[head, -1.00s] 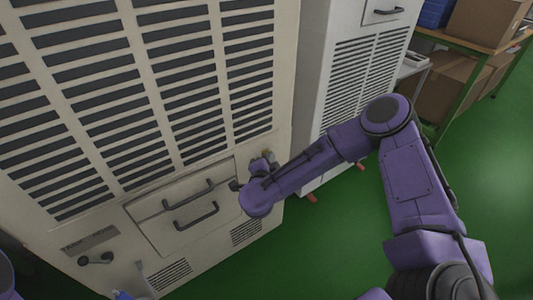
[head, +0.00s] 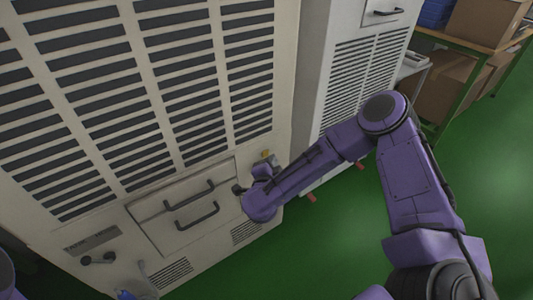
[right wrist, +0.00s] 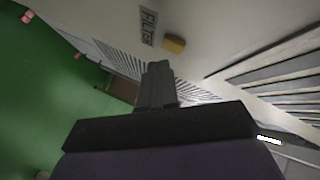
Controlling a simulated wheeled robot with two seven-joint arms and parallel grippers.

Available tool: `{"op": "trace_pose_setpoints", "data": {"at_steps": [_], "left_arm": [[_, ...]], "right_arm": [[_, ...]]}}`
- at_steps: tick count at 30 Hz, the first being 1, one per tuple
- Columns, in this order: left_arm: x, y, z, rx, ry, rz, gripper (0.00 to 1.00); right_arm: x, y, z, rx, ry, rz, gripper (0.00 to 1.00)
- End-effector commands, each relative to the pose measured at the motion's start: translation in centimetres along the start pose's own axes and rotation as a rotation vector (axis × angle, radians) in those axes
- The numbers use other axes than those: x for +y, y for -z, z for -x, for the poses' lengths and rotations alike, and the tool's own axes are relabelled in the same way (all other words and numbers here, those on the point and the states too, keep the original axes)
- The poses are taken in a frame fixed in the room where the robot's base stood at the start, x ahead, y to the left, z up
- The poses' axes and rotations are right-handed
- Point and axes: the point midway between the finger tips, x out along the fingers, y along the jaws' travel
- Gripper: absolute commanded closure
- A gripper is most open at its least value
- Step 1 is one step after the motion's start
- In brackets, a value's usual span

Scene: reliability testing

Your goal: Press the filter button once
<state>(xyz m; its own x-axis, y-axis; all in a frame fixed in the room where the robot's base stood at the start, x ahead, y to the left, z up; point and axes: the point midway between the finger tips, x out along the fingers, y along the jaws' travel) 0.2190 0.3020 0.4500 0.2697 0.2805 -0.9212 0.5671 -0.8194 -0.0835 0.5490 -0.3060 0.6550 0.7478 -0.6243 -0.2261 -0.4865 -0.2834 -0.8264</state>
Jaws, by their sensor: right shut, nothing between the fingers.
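The filter button is a yellow block (right wrist: 174,43) on the pale cabinet face, beside a dark "FILTER" label (right wrist: 148,25) in the right wrist view. In the head view the yellow button (head: 265,153) shows small near the cabinet's right edge, just above my right gripper (head: 273,162). In the right wrist view my right gripper's fingers (right wrist: 160,72) are together and empty. Their tips appear just below the button, with a visible gap in the picture; the depth between them is hard to tell.
The large cabinet (head: 120,216) has louvred vents, two dark handles (head: 197,215) and a dark knob (head: 97,259). A second louvred cabinet (head: 313,60) stands to the right. Green floor (head: 335,245) is open at the right, before a bench (head: 470,42) with boxes.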

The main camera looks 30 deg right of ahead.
Motion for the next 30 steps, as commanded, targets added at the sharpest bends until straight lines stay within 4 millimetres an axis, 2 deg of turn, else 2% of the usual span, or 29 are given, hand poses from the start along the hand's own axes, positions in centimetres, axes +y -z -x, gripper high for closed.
{"op": "trace_pose_setpoints", "data": {"at_steps": [15, 30], "left_arm": [[-0.2, 1.0, 2.4, 0.000, 0.000, 0.000, 1.00], [-0.2, 1.0, 2.4, 0.000, 0.000, 0.000, 1.00]], "right_arm": [[2.1, 2.4, 3.2, -0.001, 0.000, 0.002, 1.00], [2.5, 2.5, 3.5, 0.000, 0.000, 0.000, 1.00]]}}
